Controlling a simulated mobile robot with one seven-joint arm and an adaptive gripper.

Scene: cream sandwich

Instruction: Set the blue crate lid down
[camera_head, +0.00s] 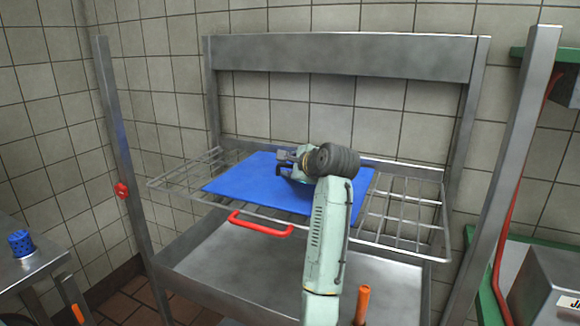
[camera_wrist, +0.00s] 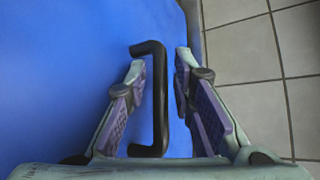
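The blue crate lid (camera_head: 245,185) lies on the wire rack, looking flat. It fills the left of the wrist view (camera_wrist: 70,80). Its black handle (camera_wrist: 161,100) stands between my fingers in that view. My gripper (camera_head: 284,160) is over the lid, and in the wrist view (camera_wrist: 160,72) its fingers are open on either side of the handle bar. The left finger is close to the bar and a gap shows on the right side. The arm hides part of the lid in the head view.
The wire rack (camera_head: 405,222) has a red handle (camera_head: 261,224) at its front, above a steel basin (camera_head: 240,262). Steel posts (camera_head: 120,150) stand at both sides. A tiled wall is close behind. A blue perforated cup (camera_head: 21,243) sits on a steel table at left.

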